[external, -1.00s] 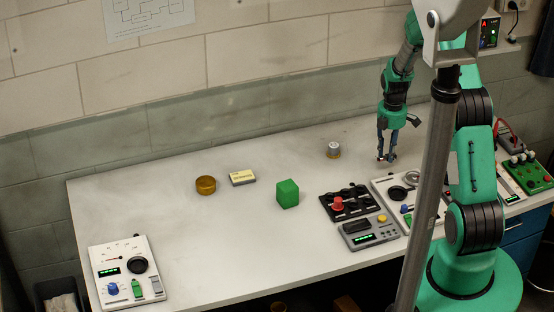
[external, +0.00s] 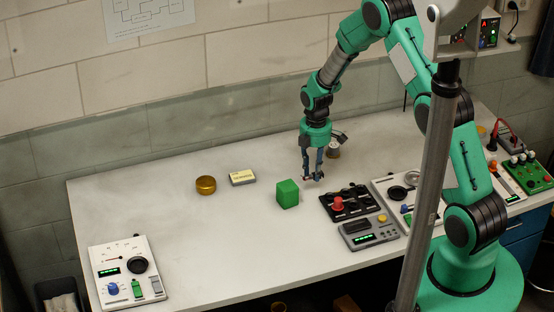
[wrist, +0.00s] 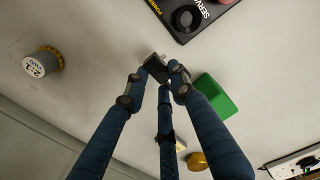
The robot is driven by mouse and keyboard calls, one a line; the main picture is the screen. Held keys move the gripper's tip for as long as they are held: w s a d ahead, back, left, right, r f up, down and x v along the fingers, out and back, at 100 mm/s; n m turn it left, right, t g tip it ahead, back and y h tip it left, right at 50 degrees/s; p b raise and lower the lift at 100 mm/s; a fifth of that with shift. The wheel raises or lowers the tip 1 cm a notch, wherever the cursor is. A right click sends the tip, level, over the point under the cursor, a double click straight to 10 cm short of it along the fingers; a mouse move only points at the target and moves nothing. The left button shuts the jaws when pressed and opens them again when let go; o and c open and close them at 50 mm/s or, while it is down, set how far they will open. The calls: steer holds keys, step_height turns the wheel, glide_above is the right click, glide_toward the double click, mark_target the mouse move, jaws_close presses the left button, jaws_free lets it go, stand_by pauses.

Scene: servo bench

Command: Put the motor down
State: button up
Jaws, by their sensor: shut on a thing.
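The motor (wrist: 157,68) is a small dark block with a short light shaft, seen in the wrist view. My gripper (wrist: 160,72) has three slim dark-blue fingers, shut on the motor at their tips. In the external view my gripper (external: 313,178) points down over the bench, just right of and behind the green block. The motor is too small there to make out clearly. Whether it touches the bench top cannot be told.
The green block (external: 287,193) is close on the left. A black panel with a red knob (external: 338,204) lies in front. A grey cylinder (external: 333,151) stands behind. A brass cup (external: 206,185) and a yellowish box (external: 243,177) are farther left. The left bench (external: 160,225) has free room.

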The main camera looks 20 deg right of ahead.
steer(key=shift+s+a, duration=0.1)
steer(key=shift+a, duration=0.3)
steer(key=shift+w, duration=0.2)
glide_above(285, 164)
steer(key=shift+f+p, duration=0.4)
steer(key=shift+f, duration=0.35)
steer(key=shift+f, duration=1.75)
steer(key=shift+f, duration=0.1)
